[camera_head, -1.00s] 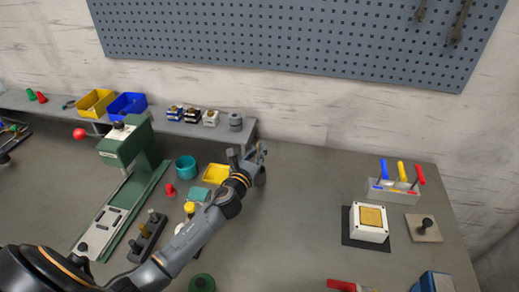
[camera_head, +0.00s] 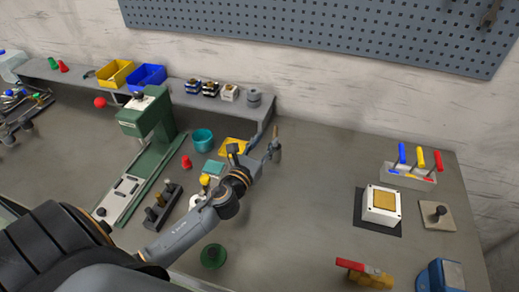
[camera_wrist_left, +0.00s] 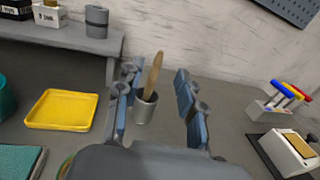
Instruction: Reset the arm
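My left arm comes in from the lower left in the head view. Its gripper (camera_head: 254,150) is above the bench, right of a yellow tray (camera_head: 233,146). In the left wrist view the two blue-padded fingers (camera_wrist_left: 157,104) stand wide apart with nothing held between them. A grey cup (camera_wrist_left: 145,108) with a wooden-handled tool (camera_wrist_left: 154,74) shows in the gap, behind the fingers; I cannot tell how far. My right gripper is not in view.
Left of my gripper stand a teal cup (camera_head: 202,140), a green press (camera_head: 147,117) and a dark peg holder (camera_head: 163,207). A green disc (camera_head: 213,256) lies below the arm. A white box (camera_head: 382,203) and screwdriver rack (camera_head: 408,175) stand right.

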